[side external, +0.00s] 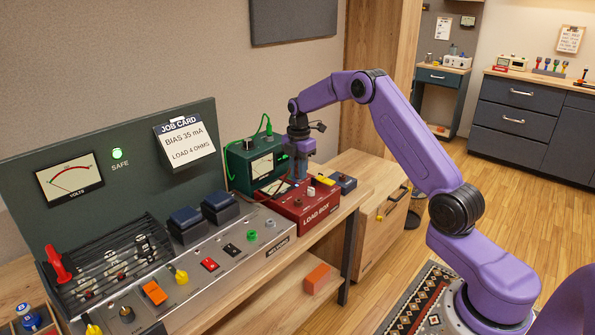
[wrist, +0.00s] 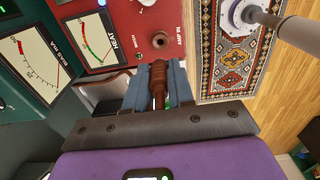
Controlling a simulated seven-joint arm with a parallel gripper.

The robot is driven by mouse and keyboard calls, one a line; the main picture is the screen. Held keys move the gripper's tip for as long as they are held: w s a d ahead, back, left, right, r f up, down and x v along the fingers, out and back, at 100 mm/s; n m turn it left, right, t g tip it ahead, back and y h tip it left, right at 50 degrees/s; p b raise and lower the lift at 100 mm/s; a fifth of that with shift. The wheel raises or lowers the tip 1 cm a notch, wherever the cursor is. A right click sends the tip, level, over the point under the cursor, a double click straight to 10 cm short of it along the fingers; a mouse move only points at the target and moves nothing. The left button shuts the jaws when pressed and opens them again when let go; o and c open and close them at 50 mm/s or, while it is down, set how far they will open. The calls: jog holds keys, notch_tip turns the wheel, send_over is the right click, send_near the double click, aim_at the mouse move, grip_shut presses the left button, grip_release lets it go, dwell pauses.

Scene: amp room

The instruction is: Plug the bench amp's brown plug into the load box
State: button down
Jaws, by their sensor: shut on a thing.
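The brown plug (wrist: 158,82) is between the blue fingers of my gripper (wrist: 156,92) in the wrist view, and they are shut on it. Its tip points toward the brown socket (wrist: 160,40) on the red load box (wrist: 110,45). A gap of red panel shows between plug and socket, and its depth is hard to judge. In the side external view my gripper (side external: 298,170) is above the back part of the load box (side external: 318,212), and the plug is hidden there. The bench amp (side external: 205,255) is the long grey unit at left.
A green meter box (side external: 243,172) with a green lead stands behind the load box, close to my gripper. A small blue box (side external: 343,183) sits right of it. The amp carries several knobs and switches. The bench edge is near, with a rug (side external: 415,300) below.

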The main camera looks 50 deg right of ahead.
aim_at(299, 182)
jog(key=shift+f, duration=2.3)
jog(key=shift+f, duration=1.8)
dwell(0.8)
jog(key=c, duration=0.9)
grip_release()
notch_tip(299, 182, up, 18)
jog(key=shift+f, duration=0.25)
jog(key=shift+a, duration=0.1)
